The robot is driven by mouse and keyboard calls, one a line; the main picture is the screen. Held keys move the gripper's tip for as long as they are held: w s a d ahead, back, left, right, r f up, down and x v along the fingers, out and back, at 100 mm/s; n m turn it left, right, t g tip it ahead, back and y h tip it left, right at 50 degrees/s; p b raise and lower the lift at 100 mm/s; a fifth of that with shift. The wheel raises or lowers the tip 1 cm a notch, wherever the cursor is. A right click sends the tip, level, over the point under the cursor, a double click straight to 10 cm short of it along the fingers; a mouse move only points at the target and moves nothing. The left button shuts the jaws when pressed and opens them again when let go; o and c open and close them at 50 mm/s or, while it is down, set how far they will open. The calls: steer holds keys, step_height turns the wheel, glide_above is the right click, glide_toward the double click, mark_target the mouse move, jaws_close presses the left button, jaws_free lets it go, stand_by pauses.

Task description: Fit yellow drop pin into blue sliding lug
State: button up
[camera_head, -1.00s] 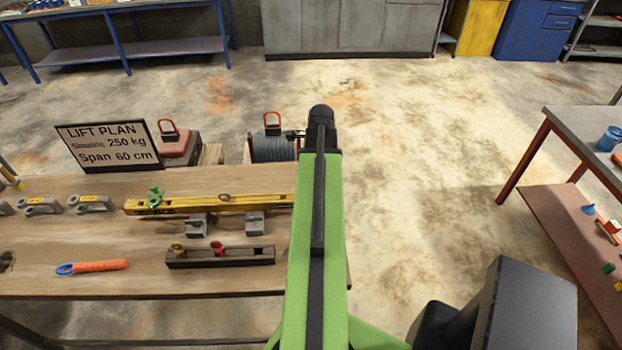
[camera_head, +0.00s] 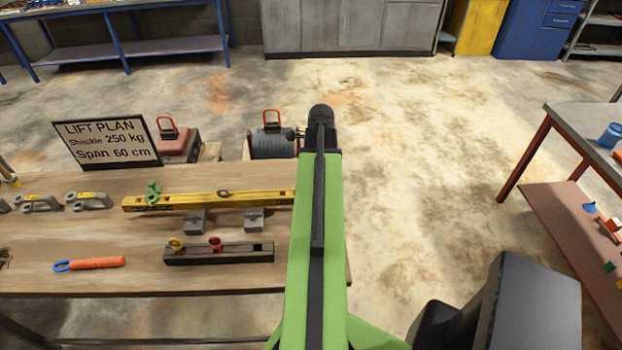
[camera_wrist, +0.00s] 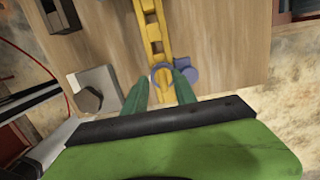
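The yellow drop pin (camera_head: 177,245) stands at the left of a dark slotted rack (camera_head: 218,256) on the bench in the head view. The blue sliding lug (camera_wrist: 186,70) shows in the wrist view at the end of the yellow beam (camera_wrist: 151,22). A bluish ring lies beside it. My gripper (camera_wrist: 160,80) has its two green fingers apart, one on each side of the ring, with no pin between them. I cannot tell whether the fingers touch the ring. In the head view my arm hides the lug and my gripper.
A red pin (camera_head: 215,244) stands in the same rack. A green lug (camera_head: 153,192) is on the beam (camera_head: 180,201). An orange-handled tool (camera_head: 97,262), grey shackles (camera_head: 88,201) and a sign (camera_head: 107,144) are to the left. Open floor lies right of the bench.

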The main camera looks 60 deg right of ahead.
steer(key=shift+w+d+r, duration=0.1)
steer(key=shift+d, duration=0.1)
step_height(320, 180, up, 17)
steer(key=s+d+p, duration=0.1)
steer(key=s+p, duration=0.1)
steer(key=p, duration=1.5)
